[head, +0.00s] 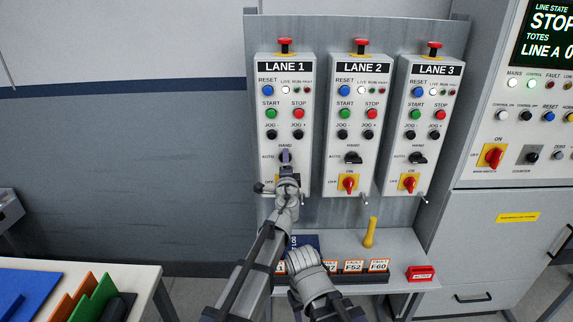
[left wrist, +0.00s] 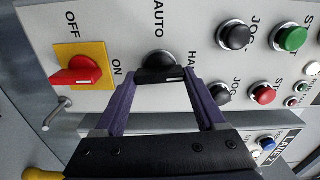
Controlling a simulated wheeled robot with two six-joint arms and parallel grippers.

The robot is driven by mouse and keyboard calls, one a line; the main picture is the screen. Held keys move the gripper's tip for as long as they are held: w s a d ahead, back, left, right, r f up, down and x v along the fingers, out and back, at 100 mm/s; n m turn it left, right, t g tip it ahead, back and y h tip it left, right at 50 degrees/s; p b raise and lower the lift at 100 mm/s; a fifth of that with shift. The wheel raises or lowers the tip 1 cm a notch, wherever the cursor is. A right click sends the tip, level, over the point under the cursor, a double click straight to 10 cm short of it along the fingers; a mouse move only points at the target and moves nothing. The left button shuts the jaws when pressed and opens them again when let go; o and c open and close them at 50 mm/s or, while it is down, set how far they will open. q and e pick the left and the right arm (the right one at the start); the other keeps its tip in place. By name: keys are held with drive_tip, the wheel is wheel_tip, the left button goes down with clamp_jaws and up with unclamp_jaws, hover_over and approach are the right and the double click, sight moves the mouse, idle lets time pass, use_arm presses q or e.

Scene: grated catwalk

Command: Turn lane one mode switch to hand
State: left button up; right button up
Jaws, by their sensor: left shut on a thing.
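The lane one panel (head: 284,110) is the leftmost of three grey boxes. Its black mode switch (left wrist: 160,66) sits between the AUTO and HAND labels in the left wrist view. My left gripper (head: 286,158) is at this switch, and its purple fingers (left wrist: 159,80) are shut on the knob's two ends. The knob's white mark is on the side of the HAND label. In the head view the gripper hides most of the switch.
The red OFF/ON switch (left wrist: 78,72) on its yellow plate is close by the left gripper. Lane two (head: 349,115) and lane three (head: 424,115) panels stand to the right. A shelf (head: 400,250) below holds fault cards (head: 353,266) and a yellow handled object (head: 370,234).

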use_arm(q)
drive_tip(key=shift+s+m, duration=0.1)
drive_tip(key=shift+m, duration=0.4)
drive_tip(key=o, duration=1.3)
drive_tip(key=s, duration=0.7)
drive_tip(key=shift+s, duration=0.35)
drive_tip(key=shift+f, duration=0.1)
